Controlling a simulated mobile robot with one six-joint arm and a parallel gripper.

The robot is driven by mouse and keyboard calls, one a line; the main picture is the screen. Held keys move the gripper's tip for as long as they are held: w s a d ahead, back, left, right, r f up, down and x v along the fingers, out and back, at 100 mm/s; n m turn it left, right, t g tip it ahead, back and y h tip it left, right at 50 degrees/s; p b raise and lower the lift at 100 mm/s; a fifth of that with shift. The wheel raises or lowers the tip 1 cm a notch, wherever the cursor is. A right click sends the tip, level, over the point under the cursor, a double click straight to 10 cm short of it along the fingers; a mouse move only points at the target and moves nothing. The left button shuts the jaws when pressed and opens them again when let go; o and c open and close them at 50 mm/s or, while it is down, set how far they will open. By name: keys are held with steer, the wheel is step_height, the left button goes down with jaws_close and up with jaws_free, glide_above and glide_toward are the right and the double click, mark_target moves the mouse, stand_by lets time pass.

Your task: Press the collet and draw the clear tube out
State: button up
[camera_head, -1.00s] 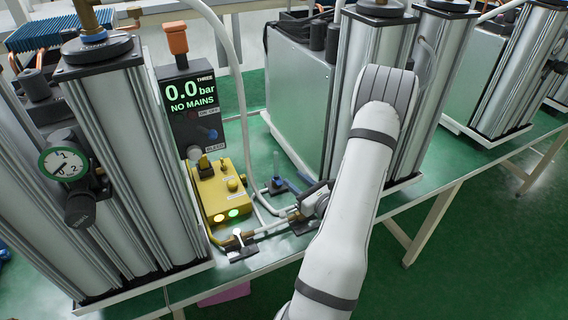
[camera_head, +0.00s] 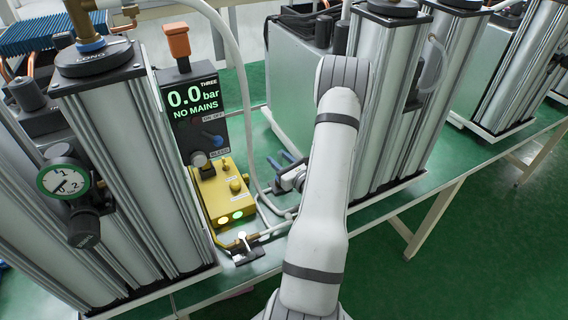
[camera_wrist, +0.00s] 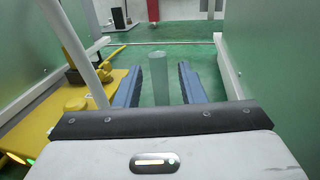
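A see-through, pale green upright cylinder (camera_wrist: 159,80), which looks like the clear tube, stands between my blue fingers in the wrist view. Gaps show on both sides of it. My gripper (camera_wrist: 160,68) is open; in the head view my gripper (camera_head: 283,160) is low over the bench, just right of the yellow box. I cannot make out the tube there. No collet can be picked out in either view, and the tube's lower end is hidden behind the gripper body in the wrist view.
The yellow box (camera_head: 212,205) with lit buttons stands left of my gripper, below a display (camera_head: 193,100) reading 0.0 bar, NO MAINS. A white hose (camera_head: 243,95) runs down beside it. Tall metal columns (camera_head: 385,100) stand close on the right. A small valve (camera_head: 243,240) lies in front.

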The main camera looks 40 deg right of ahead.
steer(key=shift+w, duration=0.1)
steer(key=shift+c, duration=0.5)
jaws_close()
